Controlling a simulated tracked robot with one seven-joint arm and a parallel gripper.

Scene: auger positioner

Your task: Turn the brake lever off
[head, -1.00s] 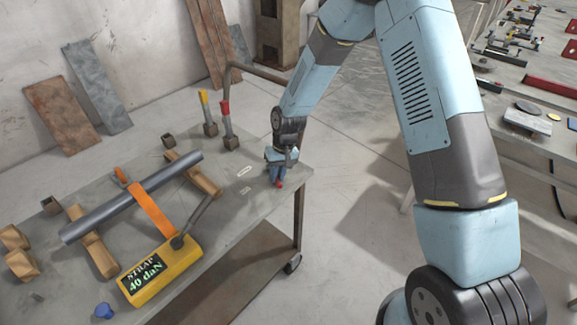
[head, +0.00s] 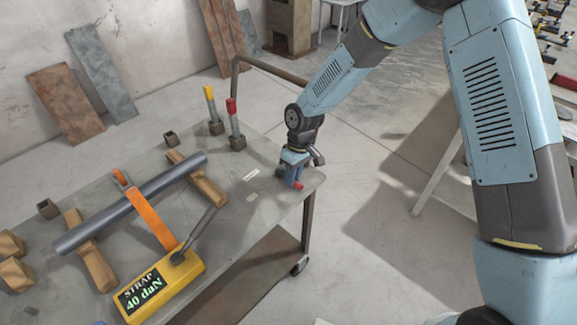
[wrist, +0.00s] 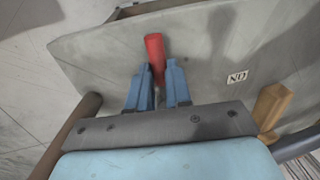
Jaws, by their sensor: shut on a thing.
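The brake lever (wrist: 154,58) has a red grip and stands near the right corner of the metal bench. In the head view only its red end (head: 298,185) shows, low beside the fingers. My gripper (wrist: 157,88) has blue fingers, one on each side of the lever just below the red grip, and is shut on it. In the head view my gripper (head: 293,167) reaches down to the bench's right corner. A small label (wrist: 237,77) reading ON, upside down, lies on the bench to the right of the lever in the wrist view. The lever's base is hidden.
The bench (head: 232,225) carries a grey tube (head: 130,203) on wooden blocks, an orange strap (head: 152,218) and a yellow strap gauge (head: 160,288). Red-topped (head: 235,125) and yellow-topped (head: 213,110) posts stand behind. Open floor lies right of the bench.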

